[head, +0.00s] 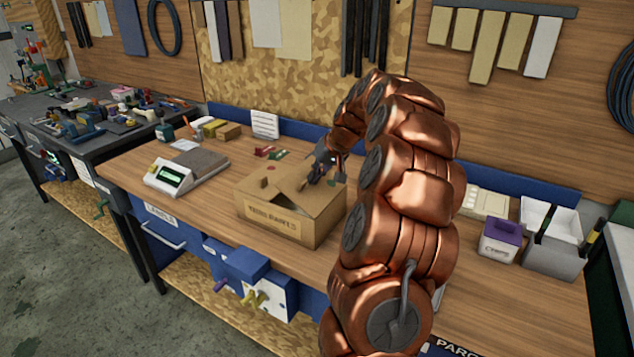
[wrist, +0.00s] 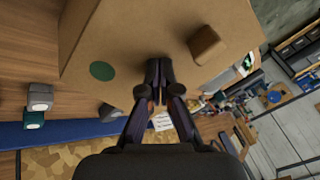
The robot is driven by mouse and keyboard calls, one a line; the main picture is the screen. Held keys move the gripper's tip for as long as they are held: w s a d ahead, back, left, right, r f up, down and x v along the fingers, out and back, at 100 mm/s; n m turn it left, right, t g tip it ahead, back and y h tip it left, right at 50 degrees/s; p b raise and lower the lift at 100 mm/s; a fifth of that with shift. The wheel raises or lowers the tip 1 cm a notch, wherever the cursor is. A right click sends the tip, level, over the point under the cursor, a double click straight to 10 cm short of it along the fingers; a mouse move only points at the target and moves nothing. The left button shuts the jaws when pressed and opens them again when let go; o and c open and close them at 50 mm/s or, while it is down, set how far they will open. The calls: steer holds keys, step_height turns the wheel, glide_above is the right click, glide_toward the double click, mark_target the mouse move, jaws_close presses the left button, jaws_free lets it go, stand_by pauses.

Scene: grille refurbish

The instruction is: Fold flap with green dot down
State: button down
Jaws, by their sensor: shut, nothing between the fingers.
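The cardboard box (head: 272,226) stands on the workbench, its printed side toward the head camera. Its top flaps look mostly lowered in the head view, with a red dot (head: 271,167) near the back. In the wrist view a broad cardboard flap (wrist: 130,45) carries the green dot (wrist: 102,71), left of the fingertips. My gripper (wrist: 158,70) is shut and empty, with its tips at or just over the cardboard; I cannot tell if they touch. In the head view my gripper (head: 303,185) is over the box top and hides part of it.
A scale (head: 180,178) stands left of the box. A purple-topped container (head: 502,238) and a grey bin (head: 551,245) stand at the right.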

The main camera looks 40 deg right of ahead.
mark_target(323, 191)
steer(key=shift+b+x, duration=0.5)
steer(key=shift+x, duration=1)
steer(key=shift+v, duration=4.05)
